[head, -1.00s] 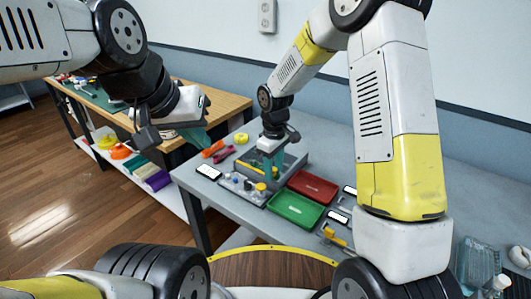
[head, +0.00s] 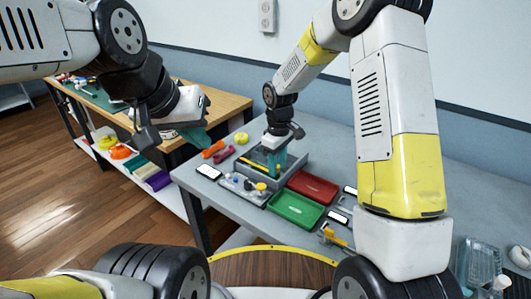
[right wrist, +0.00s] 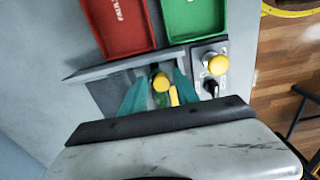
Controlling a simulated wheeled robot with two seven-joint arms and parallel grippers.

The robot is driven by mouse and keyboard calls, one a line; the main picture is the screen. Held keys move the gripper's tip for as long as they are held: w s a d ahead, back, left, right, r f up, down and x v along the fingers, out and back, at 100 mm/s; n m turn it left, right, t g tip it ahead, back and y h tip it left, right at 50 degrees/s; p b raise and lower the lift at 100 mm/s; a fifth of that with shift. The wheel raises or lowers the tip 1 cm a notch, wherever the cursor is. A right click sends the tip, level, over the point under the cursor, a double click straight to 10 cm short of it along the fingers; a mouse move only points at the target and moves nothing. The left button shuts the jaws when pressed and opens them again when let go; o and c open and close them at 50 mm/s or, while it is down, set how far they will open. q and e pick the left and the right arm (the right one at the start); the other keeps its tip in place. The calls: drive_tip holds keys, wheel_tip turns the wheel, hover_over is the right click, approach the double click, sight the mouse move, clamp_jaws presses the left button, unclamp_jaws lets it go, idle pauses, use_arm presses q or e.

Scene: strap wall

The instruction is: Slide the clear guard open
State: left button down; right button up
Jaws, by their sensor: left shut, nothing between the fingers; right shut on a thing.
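The grey fixture (head: 292,171) stands on the grey table, with a yellow strip (head: 257,168) along its top. My right gripper (head: 275,170) reaches down into it from above. In the right wrist view, its teal fingers (right wrist: 160,85) stand either side of a yellow knob (right wrist: 161,82), shut on it. A second yellow piece (right wrist: 174,96) shows beside the knob. The clear guard's panel cannot be made out; the knob appears to be its handle. My left gripper (head: 196,136) is shut and empty, in the air left of the fixture.
A button panel (head: 236,190) with a yellow button (head: 261,186) sits in front of the fixture. A red tray (head: 312,187) and a green tray (head: 294,209) lie to its right.

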sight(289, 161)
drive_tip(key=shift+w+d+f, duration=0.15)
drive_tip(key=shift+w+d, duration=0.5)
drive_tip(key=shift+w, duration=0.3)
drive_tip(key=shift+w+d+f, duration=0.15)
drive_tip(key=shift+w+d, duration=0.55)
drive_tip(key=shift+w, duration=0.3)
drive_tip(key=shift+w+d+f, duration=0.15)
drive_tip(key=shift+w+d, duration=0.5)
drive_tip(key=shift+w, duration=0.3)
drive_tip(key=o, duration=0.6)
drive_tip(key=shift+w+r, duration=0.15)
drive_tip(key=shift+r, duration=1.45)
drive_tip(key=shift+w+r, duration=0.1)
drive_tip(key=shift+r, duration=1.5)
drive_tip(key=shift+r, duration=0.3)
drive_tip(key=c, duration=0.6)
drive_tip(key=shift+r, duration=2.7)
drive_tip(key=shift+c, duration=0.4)
